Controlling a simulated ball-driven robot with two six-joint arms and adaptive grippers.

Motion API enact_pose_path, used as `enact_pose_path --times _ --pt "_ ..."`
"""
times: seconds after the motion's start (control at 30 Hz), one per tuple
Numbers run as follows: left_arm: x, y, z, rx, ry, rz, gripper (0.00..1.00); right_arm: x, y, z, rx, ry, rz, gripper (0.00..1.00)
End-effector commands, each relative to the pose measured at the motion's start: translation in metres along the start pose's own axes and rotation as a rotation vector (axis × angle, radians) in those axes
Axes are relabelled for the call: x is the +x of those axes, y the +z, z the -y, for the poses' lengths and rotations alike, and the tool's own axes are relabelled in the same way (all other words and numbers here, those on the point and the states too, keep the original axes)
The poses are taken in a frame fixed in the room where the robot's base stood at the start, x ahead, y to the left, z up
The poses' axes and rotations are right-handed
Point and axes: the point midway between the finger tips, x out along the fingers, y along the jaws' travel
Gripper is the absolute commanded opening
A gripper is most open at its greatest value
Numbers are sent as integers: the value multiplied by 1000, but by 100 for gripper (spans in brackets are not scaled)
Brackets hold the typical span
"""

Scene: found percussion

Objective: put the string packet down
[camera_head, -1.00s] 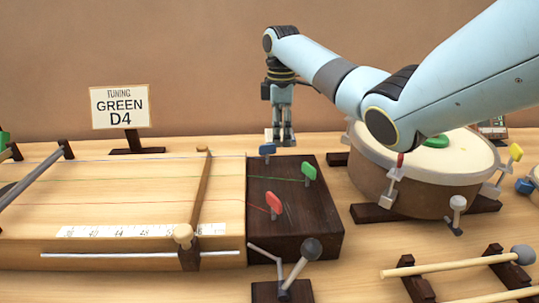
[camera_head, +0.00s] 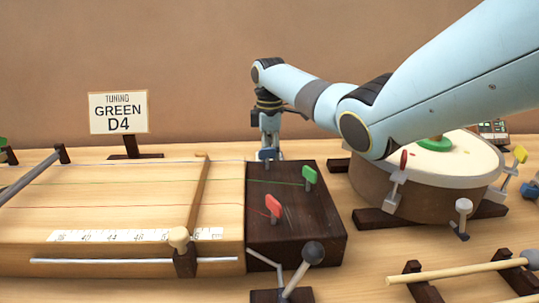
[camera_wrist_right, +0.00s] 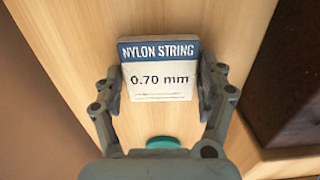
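The string packet (camera_wrist_right: 160,82) is a flat white square with a blue band reading "NYLON STRING" and "0.70 mm" below. In the right wrist view it sits between the two fingers of my right gripper (camera_wrist_right: 160,88), which press against its left and right sides. In the head view my right gripper (camera_head: 270,148) points down behind the dark end of the string board. I cannot tell whether the packet touches the wooden table. My left gripper is not in view.
The string board (camera_head: 120,210) with its dark peg block (camera_head: 315,220) stands in front of my right gripper. A drum (camera_head: 400,185) stands to the right, under my right arm. A sign (camera_head: 118,112) reading "TUNING GREEN D4" stands back left. Bare table (camera_wrist_right: 100,25) shows around the packet.

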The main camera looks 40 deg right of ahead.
Motion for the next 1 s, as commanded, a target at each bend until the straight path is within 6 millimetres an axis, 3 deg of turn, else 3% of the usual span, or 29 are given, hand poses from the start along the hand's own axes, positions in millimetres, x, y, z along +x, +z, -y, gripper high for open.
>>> enact_pose_path --times 0.1,0.47,0.8,1.0 --pt "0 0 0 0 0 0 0 0 0 0 0 0 0 92" --pt "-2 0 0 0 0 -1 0 -8 0 0 0 1 -1 92" --pt "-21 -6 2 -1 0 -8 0 -80 0 -1 0 4 -3 92" --pt "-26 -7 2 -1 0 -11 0 -112 0 -1 1 2 -1 92"
